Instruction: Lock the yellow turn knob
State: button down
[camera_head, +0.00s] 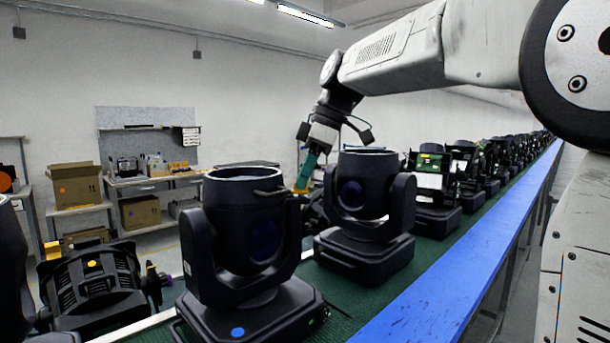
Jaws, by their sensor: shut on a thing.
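My gripper (304,182) reaches down behind the front moving-head light, between it and the light to its right. Its green fingers point down and look shut. A small yellow-orange patch at the fingertips appears to be the yellow turn knob (300,188). The knob is small in the picture, and its turn position cannot be read. The dark fixture (313,214) below the fingertips is mostly hidden by the front light.
A front black light (240,235) and a second one (362,200) stand close on either side of my gripper. A long row of lights runs back on a green belt (385,293) with a blue rail (450,285). Another dark fixture (90,285) lies at left. A workbench (150,182) stands behind.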

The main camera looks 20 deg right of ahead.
jog(key=shift+w+r+n, duration=0.1)
jog(key=shift+n, duration=0.8)
jog(key=shift+g, duration=0.3)
jog(key=c, duration=1.5)
grip_release()
jog(key=shift+c, duration=0.2)
jog(key=v, duration=0.7)
jog(key=shift+d+r, duration=0.3)
